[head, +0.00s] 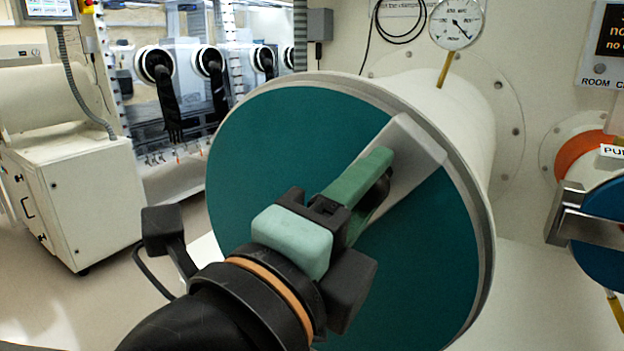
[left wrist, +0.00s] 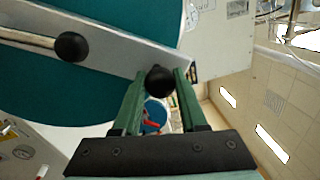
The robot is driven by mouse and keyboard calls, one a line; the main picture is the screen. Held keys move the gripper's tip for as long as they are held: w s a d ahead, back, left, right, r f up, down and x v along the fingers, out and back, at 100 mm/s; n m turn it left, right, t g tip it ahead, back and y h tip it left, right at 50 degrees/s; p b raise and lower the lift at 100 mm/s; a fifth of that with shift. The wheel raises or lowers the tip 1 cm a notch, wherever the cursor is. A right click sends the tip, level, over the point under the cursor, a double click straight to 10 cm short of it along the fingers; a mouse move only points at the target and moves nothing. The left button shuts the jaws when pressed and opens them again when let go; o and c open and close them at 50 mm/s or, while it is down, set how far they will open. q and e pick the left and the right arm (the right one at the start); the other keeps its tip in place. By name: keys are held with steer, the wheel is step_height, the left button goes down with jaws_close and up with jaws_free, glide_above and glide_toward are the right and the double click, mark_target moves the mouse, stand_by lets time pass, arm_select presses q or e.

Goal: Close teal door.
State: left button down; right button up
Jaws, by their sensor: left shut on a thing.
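The teal door (head: 270,150) is a large round disc across the front of a white cylindrical port (head: 450,110). It sits within the pale rim with no clear gap showing. A grey clamp bar (head: 418,150) lies slantwise across its face, and shows in the left wrist view (left wrist: 110,62) with black knobs. My left gripper (head: 378,170), with green fingers, is in front of the door. In the left wrist view its fingers (left wrist: 159,85) are shut on the black knob (left wrist: 159,79) near the bar's end. My arm hides the door's lower left. My right gripper is not in view.
A pressure gauge (head: 458,22) stands above the port. A blue door (head: 602,210) with a metal bar (head: 585,222) and an orange ring is at the right edge. A white cabinet (head: 85,200) stands at left, with floor between. Gloveboxes (head: 180,75) are behind.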

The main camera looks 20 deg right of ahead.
arm_select(q)
steer(key=shift+s+d+f, duration=0.2)
steer(key=shift+s+f, duration=0.15)
steer(key=shift+s, duration=0.05)
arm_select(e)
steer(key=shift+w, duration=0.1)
arm_select(q)
steer(key=c, duration=0.8)
jaws_free()
steer(key=shift+m, duration=0.3)
steer(key=shift+o, duration=1.6)
steer(key=shift+r, duration=0.1)
steer(key=shift+w, duration=0.1)
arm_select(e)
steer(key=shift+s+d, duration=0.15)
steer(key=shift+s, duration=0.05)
arm_select(q)
steer(key=b+v, duration=0.8)
steer(key=v, duration=0.4)
steer(key=shift+a, duration=0.3)
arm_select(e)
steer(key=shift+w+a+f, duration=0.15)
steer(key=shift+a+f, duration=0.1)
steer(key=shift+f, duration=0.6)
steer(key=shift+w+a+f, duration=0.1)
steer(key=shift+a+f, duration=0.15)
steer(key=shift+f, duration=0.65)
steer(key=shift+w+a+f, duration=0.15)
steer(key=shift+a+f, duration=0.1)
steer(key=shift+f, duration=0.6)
